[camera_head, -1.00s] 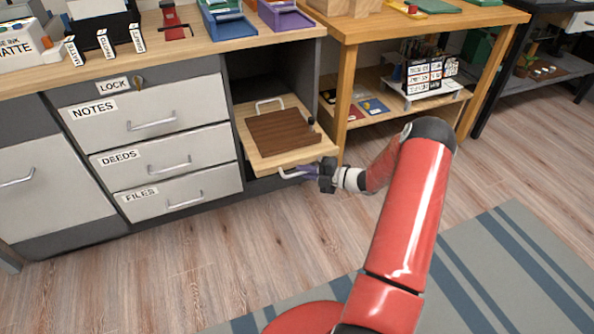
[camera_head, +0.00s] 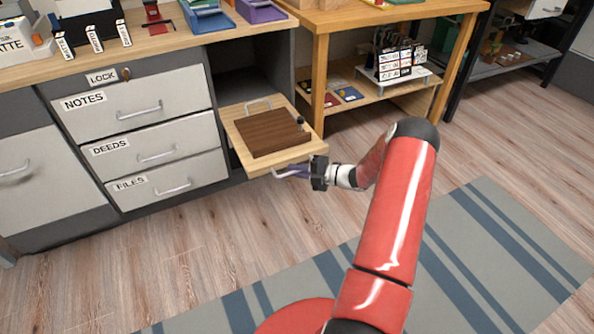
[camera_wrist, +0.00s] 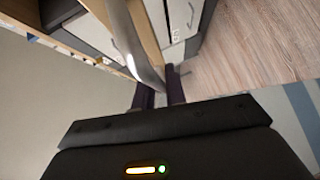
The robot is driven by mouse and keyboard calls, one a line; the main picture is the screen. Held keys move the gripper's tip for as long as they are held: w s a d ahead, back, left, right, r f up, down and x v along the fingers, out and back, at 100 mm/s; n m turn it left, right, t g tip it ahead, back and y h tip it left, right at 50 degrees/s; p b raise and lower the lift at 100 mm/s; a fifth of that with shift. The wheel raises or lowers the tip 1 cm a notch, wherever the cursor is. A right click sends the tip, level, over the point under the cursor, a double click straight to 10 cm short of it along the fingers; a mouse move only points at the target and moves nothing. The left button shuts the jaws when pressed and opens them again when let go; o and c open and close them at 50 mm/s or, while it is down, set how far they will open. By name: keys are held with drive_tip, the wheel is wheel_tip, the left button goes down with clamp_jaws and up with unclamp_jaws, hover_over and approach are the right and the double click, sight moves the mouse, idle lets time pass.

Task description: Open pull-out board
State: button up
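The pull-out board (camera_head: 293,156) is a light wooden board, extended well out of the open bay in the grey cabinet. A dark brown square panel (camera_head: 268,133) lies on it. A curved metal handle (camera_head: 287,174) is on its front edge. My gripper (camera_head: 300,172) is at this handle, its purple fingers close around it. In the wrist view the handle (camera_wrist: 146,62) runs down between the two fingers (camera_wrist: 159,98), which are shut on it. The exact contact is partly hidden by the gripper body.
Drawers labelled NOTES (camera_head: 139,108), DEEDS (camera_head: 154,149) and FILES (camera_head: 170,184) are closed on the left. A wooden workbench (camera_head: 319,85) stands right of the bay. A striped rug (camera_head: 450,240) and open wooden floor lie in front. A small dark knob (camera_head: 300,120) stands at the board's right side.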

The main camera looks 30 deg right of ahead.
drive_tip(key=o, duration=0.4)
drive_tip(key=shift+c, duration=0.2)
drive_tip(key=v, duration=0.7)
drive_tip(key=shift+s+d, duration=0.25)
drive_tip(key=shift+s, duration=0.05)
drive_tip(key=shift+r, duration=0.15)
drive_tip(key=s+a+r+n+g+h, duration=0.2)
drive_tip(key=s+a+r+n+g, duration=0.25)
drive_tip(key=a+r+n, duration=0.6)
drive_tip(key=s+a+r+n+g+h, duration=0.2)
drive_tip(key=s+a+r+n+g, duration=0.25)
drive_tip(key=a+r+n, duration=0.6)
drive_tip(key=s+r+n+t+h, duration=0.1)
drive_tip(key=s+r+n+h, duration=0.3)
drive_tip(key=s+n, duration=0.5)
drive_tip(key=s+a+r+n+t+h, duration=0.1)
drive_tip(key=s+r+n+t+h, duration=0.1)
drive_tip(key=s+n, duration=0.8)
drive_tip(key=r+n+h, duration=0.1)
drive_tip(key=n, duration=0.5)
drive_tip(key=shift+a+r+n+h, duration=0.3)
drive_tip(key=shift+a+r+h, duration=0.05)
drive_tip(key=shift+h, duration=0.05)
